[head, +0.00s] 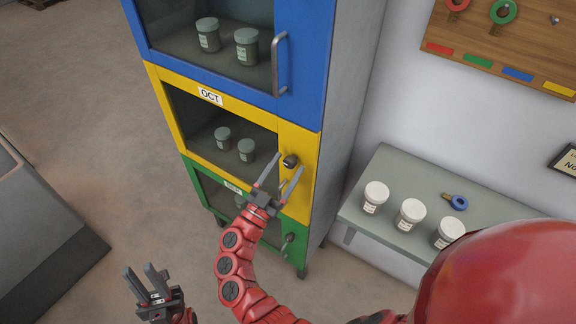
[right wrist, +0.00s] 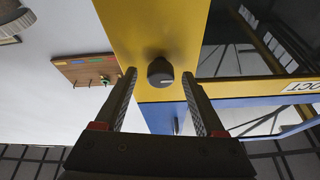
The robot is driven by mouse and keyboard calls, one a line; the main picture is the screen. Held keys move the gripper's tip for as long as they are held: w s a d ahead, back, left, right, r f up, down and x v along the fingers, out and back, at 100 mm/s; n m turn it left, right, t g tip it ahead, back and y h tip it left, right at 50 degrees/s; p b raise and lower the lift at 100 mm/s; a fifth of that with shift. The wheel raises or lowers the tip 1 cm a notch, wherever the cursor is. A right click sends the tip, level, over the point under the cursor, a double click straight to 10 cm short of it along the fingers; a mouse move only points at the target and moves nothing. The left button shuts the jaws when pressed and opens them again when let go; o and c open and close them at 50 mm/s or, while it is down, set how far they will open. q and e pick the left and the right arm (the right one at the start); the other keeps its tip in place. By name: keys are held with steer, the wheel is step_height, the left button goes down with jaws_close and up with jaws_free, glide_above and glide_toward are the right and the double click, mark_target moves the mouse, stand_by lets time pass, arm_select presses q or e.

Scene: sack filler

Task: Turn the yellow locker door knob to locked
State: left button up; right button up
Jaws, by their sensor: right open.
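The yellow locker door (head: 222,145), labelled OCT, is the middle one of the stacked lockers and looks shut. Its dark round knob (head: 290,160) sits on the yellow frame at the door's right. My right gripper (head: 278,172) is open and empty just in front of the knob, fingers pointing at it. In the right wrist view, which is upside down, the knob (right wrist: 160,72) lies beyond and between the two fingertips (right wrist: 158,85), apart from both. A pale mark shows on its face; its setting is unclear. My left gripper (head: 146,280) is open and empty, low at left.
A blue locker (head: 300,60) with a bar handle is above, a green one (head: 196,185) with its own knob below. A grey side table (head: 390,170) at right holds white jars and a blue ring-headed key (head: 458,202). A key board (head: 500,45) hangs on the wall.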

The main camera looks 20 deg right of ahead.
jaws_close()
stand_by(0.3)
steer(key=shift+f+m+g+h+b, duration=0.15)
steer(key=shift+m+g+h+b, duration=0.15)
steer(key=shift+m+b, duration=0.25)
steer(key=m+g+b, duration=0.2)
steer(key=m+b, duration=0.3)
steer(key=m+g+b, duration=0.3)
steer(key=m+b, duration=0.3)
steer(key=m+g+b, duration=0.2)
steer(key=m+b, duration=0.4)
steer(key=shift+w+a+m+g, duration=0.2)
steer(key=shift+w+m+g, duration=0.05)
steer(key=shift+g, duration=0.05)
steer(key=shift+r+m+y+b, duration=0.2)
steer(key=shift+m+y+b, duration=0.1)
steer(key=shift+m+b, duration=0.5)
steer(key=shift+r+m+y+b, duration=0.25)
steer(key=shift+m+b, duration=0.35)
steer(key=shift+m, duration=0.3)
